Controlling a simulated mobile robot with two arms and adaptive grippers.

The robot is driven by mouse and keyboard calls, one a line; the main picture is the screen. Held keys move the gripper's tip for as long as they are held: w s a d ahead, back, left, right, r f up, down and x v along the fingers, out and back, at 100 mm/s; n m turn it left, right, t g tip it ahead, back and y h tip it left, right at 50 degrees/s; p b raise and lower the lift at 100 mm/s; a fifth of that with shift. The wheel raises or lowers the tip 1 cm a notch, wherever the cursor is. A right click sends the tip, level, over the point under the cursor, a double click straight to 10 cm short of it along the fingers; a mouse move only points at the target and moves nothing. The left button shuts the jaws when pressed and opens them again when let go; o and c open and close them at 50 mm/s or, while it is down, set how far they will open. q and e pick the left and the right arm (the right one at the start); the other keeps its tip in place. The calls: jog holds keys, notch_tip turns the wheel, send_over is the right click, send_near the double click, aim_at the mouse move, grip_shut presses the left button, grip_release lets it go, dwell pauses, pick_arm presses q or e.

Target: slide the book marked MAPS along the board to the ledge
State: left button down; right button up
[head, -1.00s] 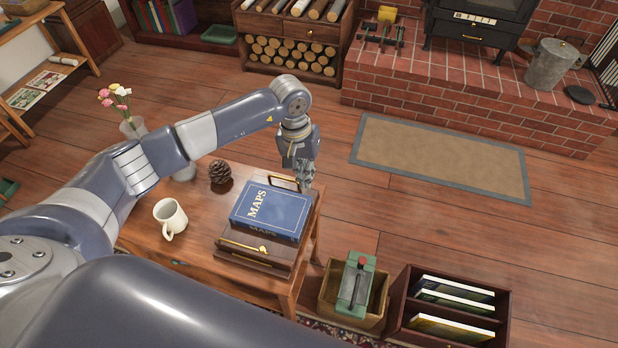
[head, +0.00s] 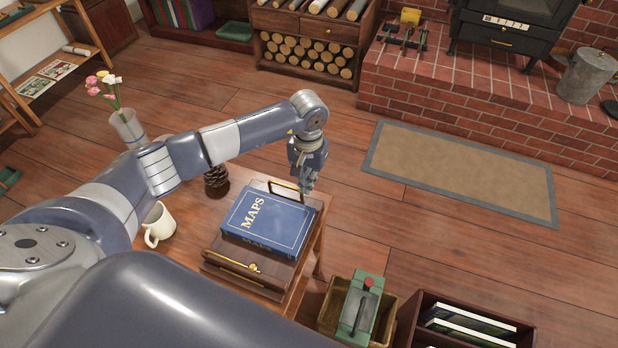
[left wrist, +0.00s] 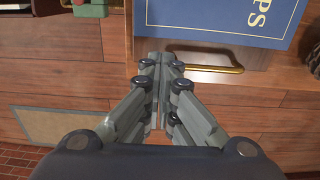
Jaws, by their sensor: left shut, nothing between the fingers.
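The blue book marked MAPS (head: 268,222) lies flat, cover up, on a dark brown wooden board-like case (head: 222,256). It also shows at the top of the left wrist view (left wrist: 225,18). The case has a brass fitting (head: 240,264) along its near side and a brass handle (head: 285,188) at its far side. My left gripper (head: 308,188) is shut and empty by the handle, beyond the book's far edge. In the left wrist view its fingertips (left wrist: 160,64) are beside the brass handle (left wrist: 215,70), apart from the book. I cannot pick out the ledge with certainty. My right gripper is out of view.
A white mug (head: 158,226), a pine cone (head: 216,180) and a flower vase (head: 127,130) stand left of the case on the wooden table (head: 190,240).

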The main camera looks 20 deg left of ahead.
aim_at(299, 217)
pick_arm(q)
notch_tip(299, 217, down, 7)
jog(key=shift+w+r, duration=0.1)
jog(key=shift+r, duration=0.05)
dwell(0.4)
jog(key=shift+s, duration=0.25)
jog(key=s+p, duration=0.1)
jog(key=s, duration=0.4)
jog(key=shift+s+d+p, duration=0.1)
jog(key=shift+s+p, duration=0.1)
jog(key=shift+p, duration=0.2)
jog(key=shift+s, duration=0.35)
jog(key=shift+s+d, duration=0.15)
jog(key=shift+s, duration=0.1)
